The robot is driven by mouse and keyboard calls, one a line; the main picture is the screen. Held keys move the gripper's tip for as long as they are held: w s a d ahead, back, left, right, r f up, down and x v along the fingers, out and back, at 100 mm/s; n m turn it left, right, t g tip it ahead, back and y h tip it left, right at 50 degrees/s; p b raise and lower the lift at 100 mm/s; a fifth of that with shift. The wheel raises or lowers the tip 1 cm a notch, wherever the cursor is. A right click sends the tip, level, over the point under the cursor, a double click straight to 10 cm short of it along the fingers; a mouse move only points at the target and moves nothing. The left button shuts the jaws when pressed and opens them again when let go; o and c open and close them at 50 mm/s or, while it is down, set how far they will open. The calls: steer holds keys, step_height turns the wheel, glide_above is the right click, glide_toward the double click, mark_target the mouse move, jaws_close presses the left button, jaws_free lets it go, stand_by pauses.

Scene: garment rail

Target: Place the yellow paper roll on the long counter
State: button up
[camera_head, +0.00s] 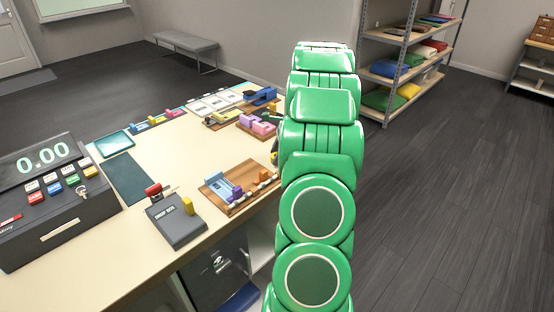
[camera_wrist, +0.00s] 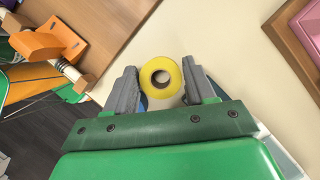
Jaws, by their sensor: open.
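The yellow paper roll (camera_wrist: 148,70) shows end-on in the wrist view, with its pale core and dark hole facing the camera. My gripper (camera_wrist: 160,86) is open, with one grey finger on each side of the roll. I cannot tell whether the fingers touch it or whether its lower end rests on anything. The long counter (camera_head: 185,145) has a cream top, which also fills the middle of the wrist view (camera_wrist: 205,35). In the head view my green arm hides the gripper and the roll.
A wooden tray (camera_head: 229,204) with purple and orange pieces lies near the counter's front edge. A grey box (camera_head: 174,228), a cash register (camera_head: 50,215) and a dark mat (camera_head: 126,178) stand left. In the wrist view, an orange piece (camera_wrist: 45,42) is left and a pink-lined tray (camera_wrist: 305,30) right.

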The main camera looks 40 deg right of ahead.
mark_target(273, 155)
steer(key=c, duration=0.8)
steer(key=shift+r, duration=1.5)
steer(key=shift+s+a+r, duration=1.5)
steer(key=shift+s+r, duration=0.2)
steer(key=shift+s, duration=0.1)
steer(key=shift+s+a+r, duration=1.45)
steer(key=shift+s+r, duration=0.2)
steer(key=shift+s, duration=0.1)
steer(key=shift+s+a+r, duration=1.5)
steer(key=shift+s+r, duration=0.2)
steer(key=shift+s, duration=0.1)
